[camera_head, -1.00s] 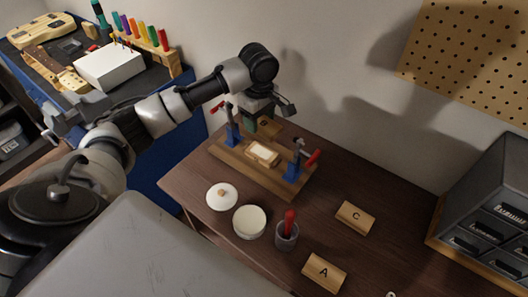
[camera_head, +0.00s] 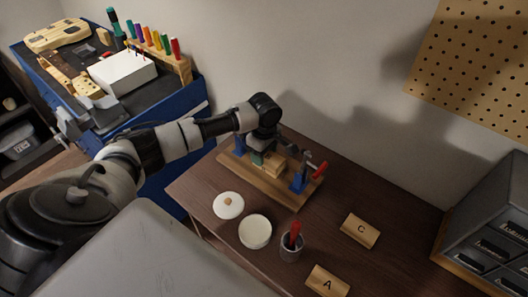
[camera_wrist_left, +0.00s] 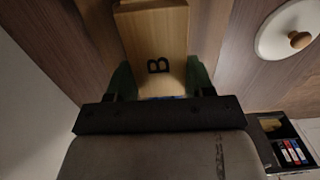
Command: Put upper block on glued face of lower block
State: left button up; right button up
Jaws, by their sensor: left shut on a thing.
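My left gripper (camera_head: 262,158) is down at the wooden clamping board (camera_head: 285,196), between its two blue clamps. It is shut on the upper block. In the left wrist view, a wooden piece marked B (camera_wrist_left: 158,45) shows between its green fingers (camera_wrist_left: 158,82). A light wooden block (camera_head: 276,165) shows at the gripper on the board. I cannot tell held block from lower block there, nor whether they touch. No white glued face shows now; the gripper covers that spot. My right gripper is not in view.
The red-handled blue clamp (camera_head: 300,180) stands close right of the gripper. A white lid (camera_head: 228,205), an open round pot (camera_head: 255,231) and a cup with a red-handled tool (camera_head: 290,245) stand in front. Cards A (camera_head: 327,283) and C (camera_head: 360,230) are to the right.

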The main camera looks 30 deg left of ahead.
pick_arm(q)
jog(key=shift+f, duration=0.1)
jog(key=o, duration=1)
notch_tip(320, 180, up, 12)
jog(key=shift+r+b, duration=0.15)
jog(key=shift+b, duration=0.35)
